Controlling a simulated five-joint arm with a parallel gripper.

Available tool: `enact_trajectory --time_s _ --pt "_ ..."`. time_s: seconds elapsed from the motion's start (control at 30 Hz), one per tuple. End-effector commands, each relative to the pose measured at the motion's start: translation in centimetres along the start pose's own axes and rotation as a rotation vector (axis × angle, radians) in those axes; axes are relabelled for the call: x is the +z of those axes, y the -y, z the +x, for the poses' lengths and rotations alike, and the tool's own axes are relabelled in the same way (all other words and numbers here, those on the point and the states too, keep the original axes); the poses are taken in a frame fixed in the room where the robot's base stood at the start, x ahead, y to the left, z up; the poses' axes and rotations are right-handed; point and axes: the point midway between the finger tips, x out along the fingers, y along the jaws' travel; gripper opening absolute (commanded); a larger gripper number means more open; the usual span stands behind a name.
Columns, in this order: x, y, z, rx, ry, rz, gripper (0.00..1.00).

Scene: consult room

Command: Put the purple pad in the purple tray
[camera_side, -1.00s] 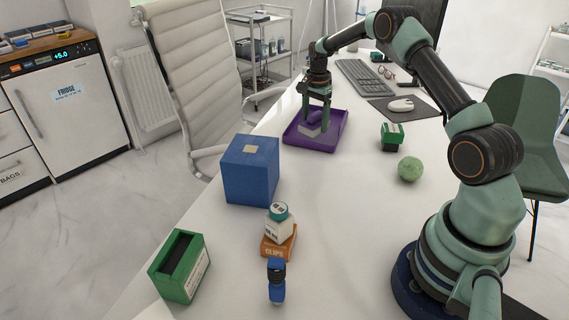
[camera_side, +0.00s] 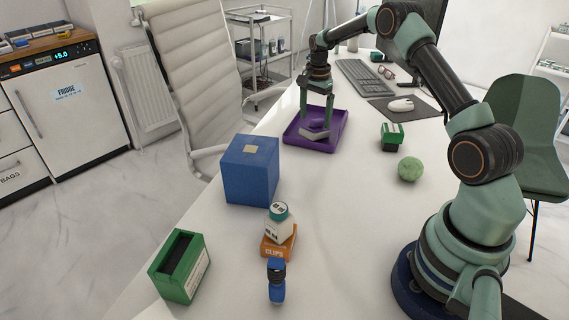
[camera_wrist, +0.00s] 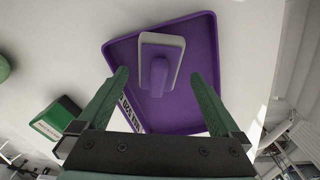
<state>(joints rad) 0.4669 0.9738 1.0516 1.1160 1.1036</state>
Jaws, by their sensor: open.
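The purple tray (camera_side: 330,146) lies on the white desk, and its rim also shows in the wrist view (camera_wrist: 207,45). The purple pad, with a pale grey base and a raised purple handle, is inside the tray (camera_wrist: 176,44); in the side view (camera_side: 314,134) it is small and partly hidden by the fingers. My gripper (camera_side: 317,122) is over the tray. In the wrist view my gripper (camera_wrist: 158,76) is open, with its green fingers apart on either side of the pad's handle and a gap on each side.
A blue box (camera_side: 250,175) stands left of the tray. Nearer are an orange box (camera_side: 279,242) with stacked items, a blue bottle (camera_side: 276,282) and a green holder (camera_side: 180,267).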

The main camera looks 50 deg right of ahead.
Motion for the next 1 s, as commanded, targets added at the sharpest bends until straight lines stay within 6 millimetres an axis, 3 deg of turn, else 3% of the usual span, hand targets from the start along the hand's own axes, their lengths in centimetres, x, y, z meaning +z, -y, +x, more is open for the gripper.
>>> enact_trajectory --time_s 0.3,0.67,0.77,1.0 --pt "0.0 0.1 -6.9 -0.004 -0.002 0.000 1.00" --pt "0.3 0.0 -10.8 -0.006 -0.003 -0.015 1.00" --pt "1.5 -0.1 -12.2 -0.023 -0.012 -0.073 1.00" --pt "7.7 -2.1 -17.8 -0.108 -0.065 -0.383 1.00"
